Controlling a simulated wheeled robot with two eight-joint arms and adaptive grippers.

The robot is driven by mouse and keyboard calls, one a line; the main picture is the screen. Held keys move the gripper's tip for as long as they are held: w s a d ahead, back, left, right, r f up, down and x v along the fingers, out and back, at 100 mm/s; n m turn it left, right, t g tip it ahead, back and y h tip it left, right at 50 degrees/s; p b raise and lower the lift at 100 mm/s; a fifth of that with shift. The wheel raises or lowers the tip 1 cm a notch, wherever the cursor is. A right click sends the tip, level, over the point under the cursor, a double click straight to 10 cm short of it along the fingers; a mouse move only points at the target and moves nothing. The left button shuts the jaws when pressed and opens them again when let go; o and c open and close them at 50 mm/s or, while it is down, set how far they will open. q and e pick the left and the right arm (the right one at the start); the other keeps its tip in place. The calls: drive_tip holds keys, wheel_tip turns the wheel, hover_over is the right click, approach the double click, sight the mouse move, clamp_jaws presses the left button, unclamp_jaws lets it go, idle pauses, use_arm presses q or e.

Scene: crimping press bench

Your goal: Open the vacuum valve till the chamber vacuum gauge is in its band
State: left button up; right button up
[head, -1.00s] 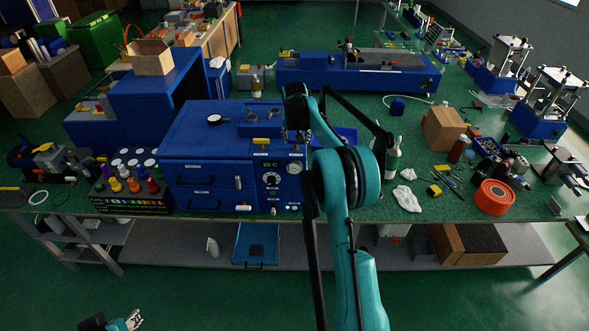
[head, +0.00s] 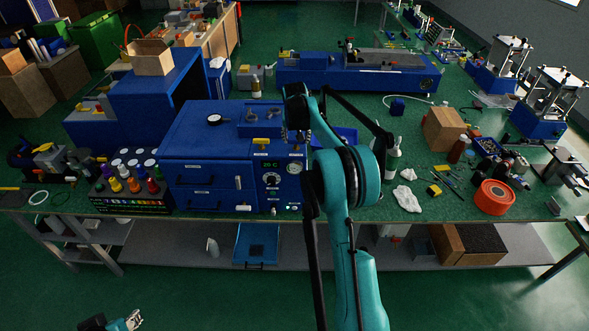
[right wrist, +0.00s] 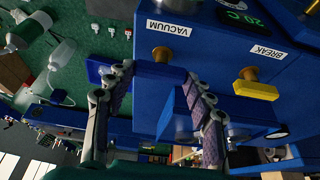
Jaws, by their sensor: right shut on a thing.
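The blue chamber oven (head: 222,150) stands at the front of the bench, with its vacuum gauge (head: 294,168) on the right of the front panel; the needle is too small to read. My right gripper (head: 297,136) is at the panel's upper right. In the right wrist view, which is upside down, my right gripper (right wrist: 157,75) is shut on the blue handle of the vacuum valve, below the VACUUM label (right wrist: 169,28). The valve's brass stem (right wrist: 163,54) shows between the fingers. My left gripper (head: 134,319) is low at the left, away from the bench; its jaws are unclear.
The yellow break valve handle (right wrist: 256,89) is close beside my right gripper. A rack of coloured bottles (head: 130,203) stands left of the oven. White bottles (head: 393,150), crumpled cloths (head: 407,198) and an orange reel (head: 493,197) lie to the right.

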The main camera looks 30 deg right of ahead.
drive_tip(key=o, duration=1)
drive_tip(key=p+v, duration=0.2)
drive_tip(key=v, duration=0.4)
drive_tip(key=shift+p, duration=0.4)
